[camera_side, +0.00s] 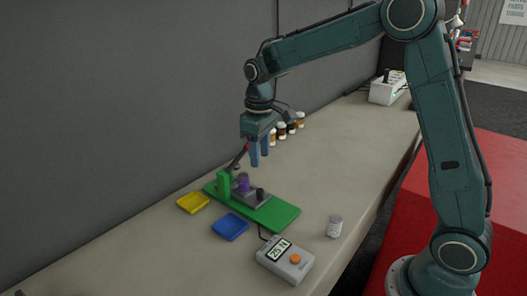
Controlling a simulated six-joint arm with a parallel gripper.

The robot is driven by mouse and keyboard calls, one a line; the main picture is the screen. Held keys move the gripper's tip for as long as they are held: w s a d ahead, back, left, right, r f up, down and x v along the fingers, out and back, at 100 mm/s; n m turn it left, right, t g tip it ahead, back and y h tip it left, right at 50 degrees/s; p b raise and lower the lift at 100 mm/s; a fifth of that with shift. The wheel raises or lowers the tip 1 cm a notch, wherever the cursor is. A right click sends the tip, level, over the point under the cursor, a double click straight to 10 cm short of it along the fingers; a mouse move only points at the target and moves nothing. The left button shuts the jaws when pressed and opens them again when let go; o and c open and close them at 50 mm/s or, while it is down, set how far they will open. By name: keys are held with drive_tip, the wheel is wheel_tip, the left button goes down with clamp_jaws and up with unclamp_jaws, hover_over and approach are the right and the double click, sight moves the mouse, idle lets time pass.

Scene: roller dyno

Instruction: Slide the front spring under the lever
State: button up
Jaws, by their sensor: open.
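My gripper (260,154) points down with its blue fingers apart and empty. It hangs above and a little right of the fixture on the green board (283,216). The fixture has a green post (223,185) and a grey block (250,198). A purple cylinder (243,182), perhaps a spring, stands upright near the post. A small black cylinder (260,193) stands to its right, nearer the camera. A thin dark red bar (237,158), which looks like the lever, slants up from near the post. Coils are too small to make out, so I cannot tell which piece is the front spring.
A yellow tray (193,203) and a blue tray (230,227) lie beside the board. A grey meter (286,260) with an orange button and a small jar (335,226) stand in front. Several bottles (290,127) and a white box (387,88) stand farther back. The bench right of the board is mostly clear.

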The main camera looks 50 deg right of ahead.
sight(260, 190)
wheel_tip(260, 190, down, 12)
drive_tip(key=shift+r, duration=0.1)
idle(0.5)
clamp_jaws()
